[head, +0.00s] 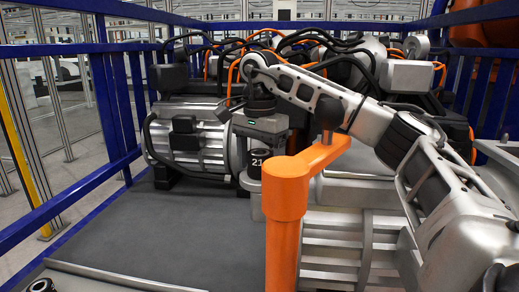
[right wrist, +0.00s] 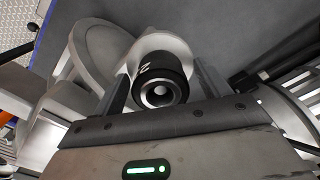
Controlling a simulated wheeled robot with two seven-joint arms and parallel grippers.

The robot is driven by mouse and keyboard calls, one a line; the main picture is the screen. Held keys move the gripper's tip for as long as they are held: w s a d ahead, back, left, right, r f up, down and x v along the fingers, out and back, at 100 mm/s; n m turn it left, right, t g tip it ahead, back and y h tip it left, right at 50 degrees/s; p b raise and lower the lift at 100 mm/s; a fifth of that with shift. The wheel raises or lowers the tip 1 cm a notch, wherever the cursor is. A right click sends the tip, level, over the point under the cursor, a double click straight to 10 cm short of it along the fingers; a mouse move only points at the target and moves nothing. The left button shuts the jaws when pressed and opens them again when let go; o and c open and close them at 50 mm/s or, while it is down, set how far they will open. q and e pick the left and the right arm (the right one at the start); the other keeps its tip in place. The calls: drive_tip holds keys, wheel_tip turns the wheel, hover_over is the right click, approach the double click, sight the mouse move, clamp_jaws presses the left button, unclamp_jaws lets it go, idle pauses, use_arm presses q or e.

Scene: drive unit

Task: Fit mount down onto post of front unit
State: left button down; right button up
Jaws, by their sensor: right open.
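The black cylindrical mount (head: 257,163), marked 21, stands upright at the centre of the head view, behind the orange arm. A pale metal post (head: 256,207) shows directly beneath it, and the two look in contact. Their exact seating is hidden. In the right wrist view the mount (right wrist: 160,84) shows its round end with a central hole, with pale metal behind it. My right gripper (head: 261,143) is above the mount. Its open fingers (right wrist: 160,88) stand either side of it, with a visible gap at the right finger. My left gripper is not in view.
The orange upright and arm (head: 285,190) stand close in front of the mount. The ribbed silver front unit (head: 340,255) lies at right, another motor unit (head: 190,145) behind. Blue rails (head: 75,195) border the left. The grey deck (head: 165,235) is largely clear.

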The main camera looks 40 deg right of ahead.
wheel_tip(320, 180, up, 8)
drive_tip(key=shift+f+p, duration=0.25)
drive_tip(key=shift+p, duration=0.85)
wheel_tip(320, 180, up, 9)
drive_tip(key=shift+f, duration=0.2)
wheel_tip(320, 180, up, 6)
idle(0.4)
